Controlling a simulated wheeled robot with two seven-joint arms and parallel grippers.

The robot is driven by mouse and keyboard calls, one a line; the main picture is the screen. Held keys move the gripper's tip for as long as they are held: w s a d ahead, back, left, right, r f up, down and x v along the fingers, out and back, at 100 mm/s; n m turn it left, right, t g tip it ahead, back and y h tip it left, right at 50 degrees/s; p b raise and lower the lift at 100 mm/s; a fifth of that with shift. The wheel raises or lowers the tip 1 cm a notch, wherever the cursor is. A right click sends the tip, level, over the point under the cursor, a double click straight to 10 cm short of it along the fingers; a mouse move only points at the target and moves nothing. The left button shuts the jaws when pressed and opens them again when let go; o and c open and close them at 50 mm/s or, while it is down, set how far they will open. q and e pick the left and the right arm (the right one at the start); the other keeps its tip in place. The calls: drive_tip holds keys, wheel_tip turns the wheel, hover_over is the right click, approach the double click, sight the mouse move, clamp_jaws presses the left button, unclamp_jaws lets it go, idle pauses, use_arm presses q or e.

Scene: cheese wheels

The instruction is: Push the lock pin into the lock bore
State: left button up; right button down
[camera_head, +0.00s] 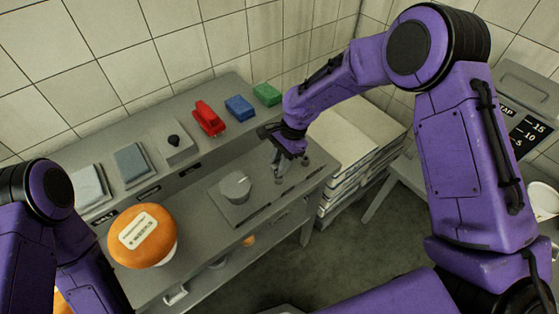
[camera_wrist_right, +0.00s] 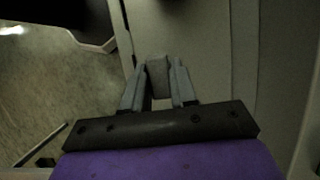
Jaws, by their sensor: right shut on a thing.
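My right gripper (camera_head: 279,160) points down over the right part of the grey bench, just right of the plate with a round knob. In the right wrist view, its fingers (camera_wrist_right: 157,85) are shut on a small plain grey piece (camera_wrist_right: 157,70), which looks like the lock pin. The pin's lower end is hard to make out in the head view. I cannot make out the lock bore; the gripper may cover it. My left arm shows at the left edge, but its gripper is out of view.
The grey plate with its round knob (camera_head: 235,187) lies on the bench. An orange cheese wheel (camera_head: 142,235) stands at the left front. Red (camera_head: 208,118), blue (camera_head: 239,108) and green (camera_head: 267,94) items sit on the back shelf. Stacked boards (camera_head: 350,150) stand right of the bench.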

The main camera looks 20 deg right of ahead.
drive_tip(key=shift+f, duration=1)
drive_tip(key=c, duration=0.8)
unclamp_jaws()
drive_tip(key=b+v, duration=0.2)
drive_tip(key=v, duration=0.8)
drive_tip(key=shift+r+b, duration=0.25)
drive_tip(key=shift+b, duration=0.1)
drive_tip(key=shift+d, duration=0.1)
